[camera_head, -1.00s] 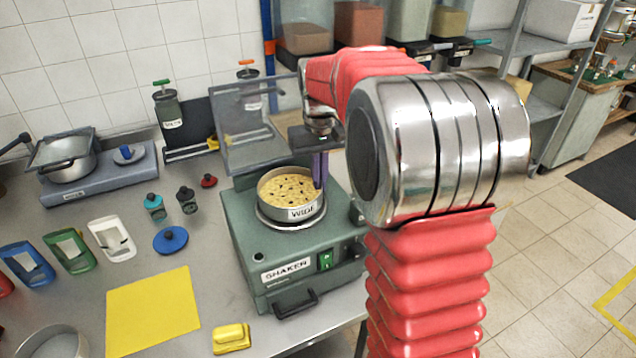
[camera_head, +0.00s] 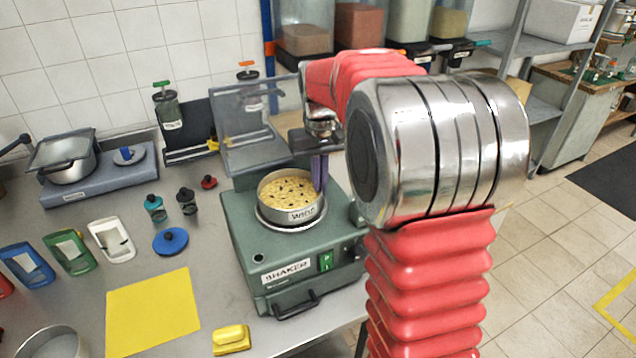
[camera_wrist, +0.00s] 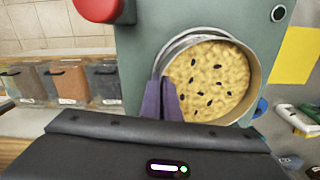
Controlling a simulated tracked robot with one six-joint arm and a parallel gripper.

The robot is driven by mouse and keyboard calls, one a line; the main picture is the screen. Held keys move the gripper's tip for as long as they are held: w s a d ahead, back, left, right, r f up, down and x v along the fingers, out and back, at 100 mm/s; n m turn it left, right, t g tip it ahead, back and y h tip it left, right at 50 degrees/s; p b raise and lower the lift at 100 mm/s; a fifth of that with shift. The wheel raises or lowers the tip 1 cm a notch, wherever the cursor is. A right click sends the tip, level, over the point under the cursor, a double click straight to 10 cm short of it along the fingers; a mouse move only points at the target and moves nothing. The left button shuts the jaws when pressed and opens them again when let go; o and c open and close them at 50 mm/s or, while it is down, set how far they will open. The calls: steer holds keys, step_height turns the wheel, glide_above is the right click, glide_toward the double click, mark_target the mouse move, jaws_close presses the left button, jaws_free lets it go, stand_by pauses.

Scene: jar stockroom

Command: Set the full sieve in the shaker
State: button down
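The full sieve (camera_head: 290,215), a round metal pan labelled WIDE, holds pale yellow grains with dark specks. It sits level at the round seat of the green shaker (camera_head: 285,245); I cannot tell whether it rests fully on the seat. The shaker's clear lid (camera_head: 245,125) stands open behind it. My gripper (camera_head: 319,172) points down at the sieve's right rim, its purple fingers close together on the rim. In the wrist view the fingers (camera_wrist: 161,100) pinch the rim of the sieve (camera_wrist: 210,85), and the shaker's metal ring (camera_wrist: 186,42) shows alongside.
A yellow mat (camera_head: 152,312) and a yellow block (camera_head: 231,339) lie in front. A blue lid (camera_head: 170,241), small stoppers and coloured scoops lie to the left. A scale (camera_head: 100,172) with a pot stands at the back left. My arm hides the area right of the shaker.

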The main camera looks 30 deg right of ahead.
steer(key=shift+f, duration=0.6)
stand_by(0.3)
steer(key=c, duration=2.3)
jaws_free()
steer(key=shift+r, duration=5.45)
steer(key=shift+w, duration=0.1)
